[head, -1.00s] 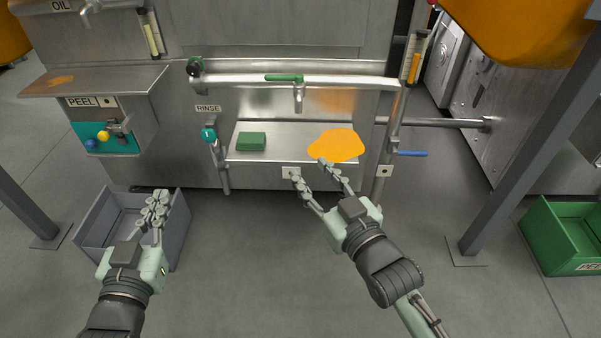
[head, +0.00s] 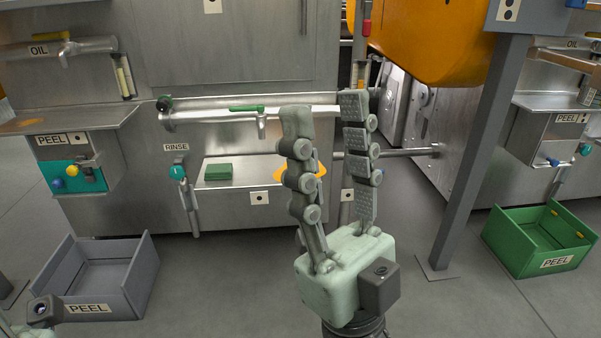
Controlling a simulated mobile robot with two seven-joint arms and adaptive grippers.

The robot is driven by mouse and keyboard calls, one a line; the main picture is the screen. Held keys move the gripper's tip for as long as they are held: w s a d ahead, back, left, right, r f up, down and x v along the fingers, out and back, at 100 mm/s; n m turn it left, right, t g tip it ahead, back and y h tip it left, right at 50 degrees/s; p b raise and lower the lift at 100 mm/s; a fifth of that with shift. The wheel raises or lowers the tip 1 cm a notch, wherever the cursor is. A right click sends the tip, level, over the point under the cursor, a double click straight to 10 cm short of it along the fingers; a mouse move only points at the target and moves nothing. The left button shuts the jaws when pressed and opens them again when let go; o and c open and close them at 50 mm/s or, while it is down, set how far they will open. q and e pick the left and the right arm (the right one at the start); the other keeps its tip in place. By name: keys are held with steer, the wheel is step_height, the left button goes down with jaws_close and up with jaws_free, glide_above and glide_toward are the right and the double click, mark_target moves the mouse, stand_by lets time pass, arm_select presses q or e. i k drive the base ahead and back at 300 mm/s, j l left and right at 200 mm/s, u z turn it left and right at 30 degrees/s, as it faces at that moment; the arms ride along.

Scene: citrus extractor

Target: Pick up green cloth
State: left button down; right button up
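The green cloth (head: 218,172) looks like a small folded green block. It lies on the left part of the steel shelf (head: 243,187) below the rinse pipe. My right gripper (head: 326,100) is raised close to the camera, fingers pointing up and apart, with nothing between them. It is to the right of the cloth and well apart from it, and it partly hides an orange patch (head: 290,173) on the shelf. Of my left arm only a small part shows at the lower left corner; its fingers are out of view.
A grey PEEL crate (head: 146,275) stands on the floor at left, a green PEEL crate (head: 509,243) at right. A grey post (head: 472,150) stands right of my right gripper. The teal valve handle (head: 177,172) sits just left of the shelf. Floor before the shelf is clear.

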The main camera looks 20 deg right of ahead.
mark_target(217, 172)
steer(key=i+l+u, duration=0.15)
steer(key=u, duration=0.35)
steer(key=l+u, duration=0.45)
steer(key=i+l+u, duration=0.1)
steer(key=l, duration=0.45)
steer(key=l+u, duration=0.15)
steer(key=l, duration=0.45)
steer(key=i+l, duration=0.5)
steer(key=l, duration=0.15)
